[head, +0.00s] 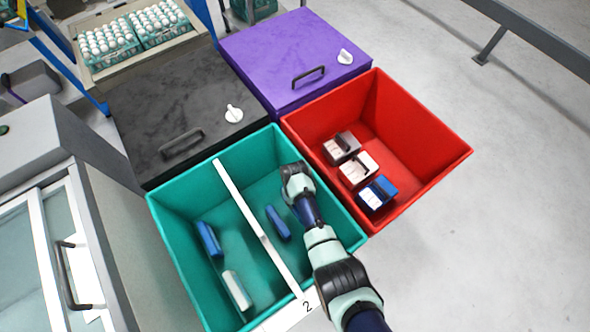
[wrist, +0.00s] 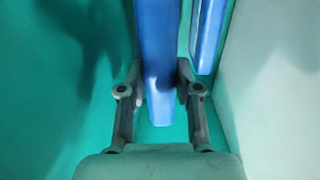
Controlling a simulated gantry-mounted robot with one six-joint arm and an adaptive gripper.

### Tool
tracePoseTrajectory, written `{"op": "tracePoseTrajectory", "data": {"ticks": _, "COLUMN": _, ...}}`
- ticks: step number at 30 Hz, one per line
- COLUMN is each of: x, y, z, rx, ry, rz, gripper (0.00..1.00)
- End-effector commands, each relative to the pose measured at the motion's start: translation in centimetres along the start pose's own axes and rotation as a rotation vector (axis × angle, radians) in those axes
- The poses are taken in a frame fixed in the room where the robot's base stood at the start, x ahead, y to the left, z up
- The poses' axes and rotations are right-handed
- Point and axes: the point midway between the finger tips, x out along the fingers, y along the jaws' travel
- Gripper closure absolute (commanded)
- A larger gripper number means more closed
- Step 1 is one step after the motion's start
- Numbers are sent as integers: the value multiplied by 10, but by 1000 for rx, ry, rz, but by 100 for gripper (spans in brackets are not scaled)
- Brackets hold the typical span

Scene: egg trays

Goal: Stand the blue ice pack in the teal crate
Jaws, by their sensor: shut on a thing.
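The teal crate (head: 178,238) has a white divider (head: 243,211) splitting it into two compartments. My gripper (wrist: 160,88) is shut on a blue ice pack (wrist: 155,40) in the wrist view, one finger on each side. The held pack looks upright on its narrow edge; I cannot tell whether it touches the floor. Another blue pack (wrist: 207,38) stands just right of it, near the divider. In the head view my arm reaches into the right compartment and hides the fingertips. One blue pack (head: 278,223) shows there, left of my wrist.
The left compartment holds a blue pack (head: 209,239) and a white pack (head: 237,290). A red crate (head: 418,133) with several small boxes stands to the right. Black (head: 178,105) and purple (head: 262,55) lidded boxes stand behind. The teal crate's walls close in around my arm.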

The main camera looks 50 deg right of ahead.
Motion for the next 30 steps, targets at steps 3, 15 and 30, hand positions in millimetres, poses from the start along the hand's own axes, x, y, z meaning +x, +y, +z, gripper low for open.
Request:
{"op": "tracePoseTrajectory", "data": {"ticks": 3, "x": 28, "y": 0, "z": 0, "rx": 0, "ry": 1, "rz": 0, "gripper": 100}}
{"op": "tracePoseTrajectory", "data": {"ticks": 15, "x": 90, "y": 0, "z": 0, "rx": 0, "ry": 1, "rz": 0, "gripper": 100}}
{"op": "tracePoseTrajectory", "data": {"ticks": 30, "x": 98, "y": 0, "z": -1, "rx": 0, "ry": 1, "rz": 0, "gripper": 100}}
